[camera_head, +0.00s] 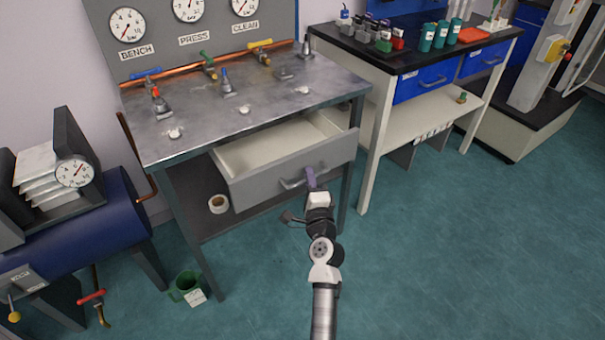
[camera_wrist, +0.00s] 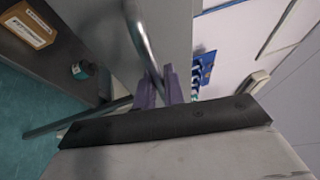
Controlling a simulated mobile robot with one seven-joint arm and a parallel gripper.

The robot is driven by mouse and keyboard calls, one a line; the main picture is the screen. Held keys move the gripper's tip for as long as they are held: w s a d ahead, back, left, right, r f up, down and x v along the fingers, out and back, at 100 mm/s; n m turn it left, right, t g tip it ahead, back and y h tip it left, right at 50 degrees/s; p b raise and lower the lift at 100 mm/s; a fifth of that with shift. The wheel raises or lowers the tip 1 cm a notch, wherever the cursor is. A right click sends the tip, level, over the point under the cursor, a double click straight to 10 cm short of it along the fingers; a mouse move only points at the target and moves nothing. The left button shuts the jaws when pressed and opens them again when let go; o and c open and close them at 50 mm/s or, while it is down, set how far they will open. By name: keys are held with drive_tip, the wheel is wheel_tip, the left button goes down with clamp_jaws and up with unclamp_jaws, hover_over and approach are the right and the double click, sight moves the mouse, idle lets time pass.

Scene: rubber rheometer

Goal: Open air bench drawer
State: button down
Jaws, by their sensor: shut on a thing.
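The air bench (camera_head: 262,112) is a grey metal table with gauges marked BENCH, PRESS and CLEAN behind it. Its drawer (camera_head: 262,172) has a grey front and a pale, empty-looking inside. The drawer stands pulled out from under the bench top. My gripper (camera_head: 311,181) is at the drawer's bar handle (camera_head: 292,184), at its right end. In the wrist view, the purple fingers of my gripper (camera_wrist: 160,92) are shut on the metal handle bar (camera_wrist: 143,45), close to the grey drawer front (camera_wrist: 178,30).
A blue tank (camera_head: 100,225) stands at the left, with a green mug (camera_head: 187,288) on the floor nearby. A second bench with blue drawers (camera_head: 425,80) stands at the right. The green floor in front is mostly clear.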

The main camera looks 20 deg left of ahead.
drive_tip(key=s+d+b, duration=0.3)
drive_tip(key=s+d, duration=0.4)
drive_tip(key=d, duration=0.2)
drive_tip(key=shift+b, duration=0.3)
drive_tip(key=c, duration=1.5)
unclamp_jaws()
